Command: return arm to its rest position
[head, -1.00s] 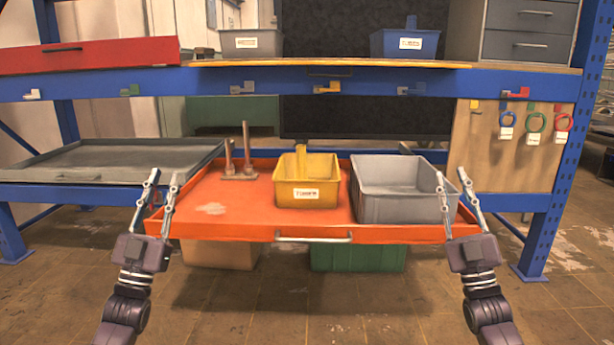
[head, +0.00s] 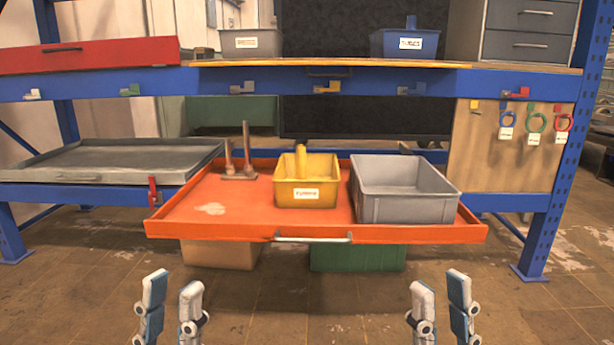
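My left gripper (head: 171,300) is at the bottom left of the head view, its two fingers apart with nothing between them. My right gripper (head: 440,302) is at the bottom right, also with its fingers apart and empty. Both point upward in the picture, below the front edge of the orange tray (head: 400,234) and apart from it. My wrists and arms are out of the frame.
The pulled-out orange tray carries a yellow labelled bin (head: 307,192), a grey bin (head: 405,207) and a stand with two upright pegs (head: 239,174). A blue shelf beam (head: 260,82) runs above. Open floor (head: 300,325) lies between the grippers.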

